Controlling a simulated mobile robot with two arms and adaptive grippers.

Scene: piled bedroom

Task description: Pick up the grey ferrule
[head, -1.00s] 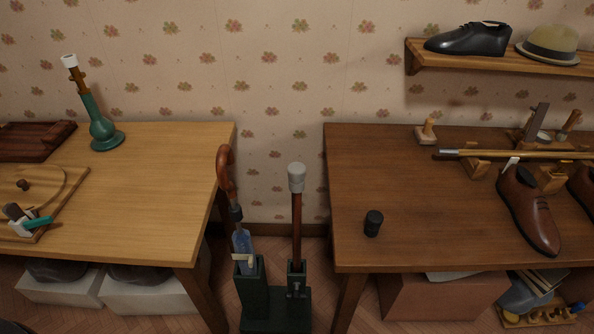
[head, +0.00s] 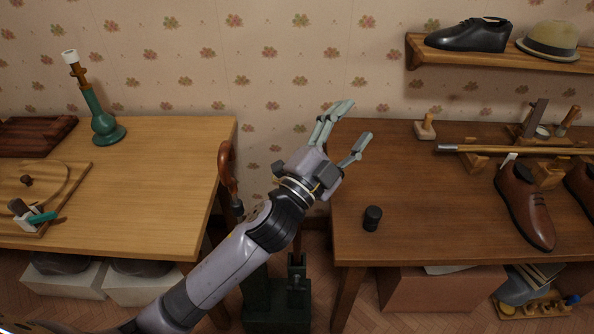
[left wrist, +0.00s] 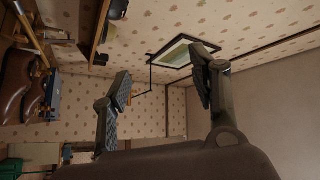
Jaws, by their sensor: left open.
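The grey ferrule, seen earlier on top of an upright brown cane in the dark green stand (head: 277,300), is now hidden behind my left wrist and gripper in the head view. Only a short piece of the cane's shaft (head: 297,243) shows below my arm. My left gripper (head: 352,122) is open and empty, with its fingers pointing up and right, above the gap between the tables. The left wrist view shows its two fingers (left wrist: 160,75) spread apart with nothing between them; the ferrule does not show there. My right gripper is not in view.
A curved-handle cane (head: 226,170) stands in the stand's left part, close to my forearm. The light table (head: 150,200) is left, the dark table (head: 400,180) right. A black cylinder (head: 372,218) stands on the dark table's left part, near a brown shoe (head: 524,205).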

